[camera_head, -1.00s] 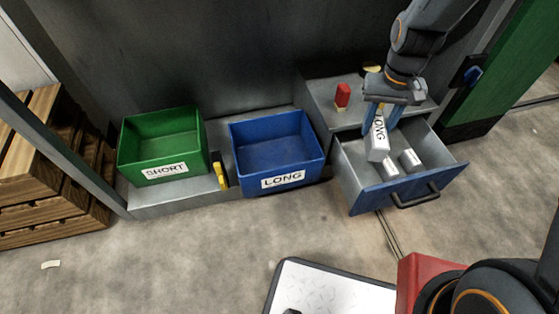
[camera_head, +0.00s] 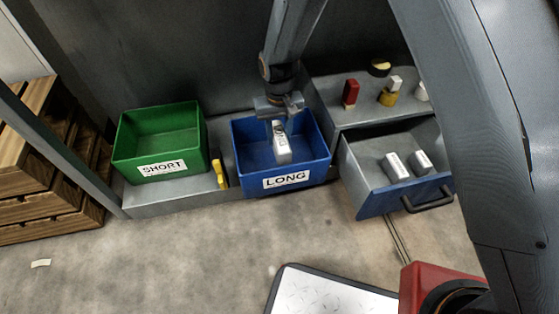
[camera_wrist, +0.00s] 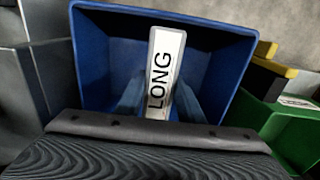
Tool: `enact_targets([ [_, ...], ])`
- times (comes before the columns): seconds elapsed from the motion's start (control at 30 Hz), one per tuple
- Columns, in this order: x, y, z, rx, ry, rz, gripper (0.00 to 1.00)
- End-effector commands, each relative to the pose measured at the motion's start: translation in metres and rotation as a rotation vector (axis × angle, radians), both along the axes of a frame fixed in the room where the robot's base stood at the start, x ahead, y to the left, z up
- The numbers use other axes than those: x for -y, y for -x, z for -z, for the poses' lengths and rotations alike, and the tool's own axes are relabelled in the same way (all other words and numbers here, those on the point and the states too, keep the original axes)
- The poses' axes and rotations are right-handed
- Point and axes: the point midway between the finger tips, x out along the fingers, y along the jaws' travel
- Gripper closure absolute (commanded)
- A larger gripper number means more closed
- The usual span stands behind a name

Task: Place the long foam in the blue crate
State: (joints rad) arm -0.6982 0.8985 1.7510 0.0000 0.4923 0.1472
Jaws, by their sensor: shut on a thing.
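The long foam (camera_head: 281,149) is a pale block with a label reading LONG, clear in the wrist view (camera_wrist: 164,72). My gripper (camera_head: 279,124) is shut on it and holds it upright over the blue crate (camera_head: 286,182), which is labelled LONG. The foam's lower end appears within the crate's opening in the head view. I cannot tell whether it touches the crate floor. The blue crate also shows around the foam in the wrist view (camera_wrist: 95,45). The fingers are partly hidden behind the foam and the wrist.
A green crate (camera_head: 163,169) labelled SHORT stands to the left, with a yellow object (camera_head: 219,174) between the crates. An open drawer (camera_head: 375,200) at right holds two pale blocks (camera_head: 397,166). Red and yellow items stand on the shelf (camera_head: 340,110) above it.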

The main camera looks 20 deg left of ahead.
Motion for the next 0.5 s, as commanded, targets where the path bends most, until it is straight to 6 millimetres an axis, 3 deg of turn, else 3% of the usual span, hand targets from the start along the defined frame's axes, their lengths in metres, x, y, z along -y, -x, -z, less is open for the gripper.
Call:
enact_targets([
  [0.03,0.0,0.0,0.018,-0.003,0.002,0.0,0.87],
  [0.2,0.001,-0.001,0.053,-0.002,0.001,0.0,0.87],
  [0.5,0.0,-0.001,0.074,0.0,0.0,0.001,0.87],
])
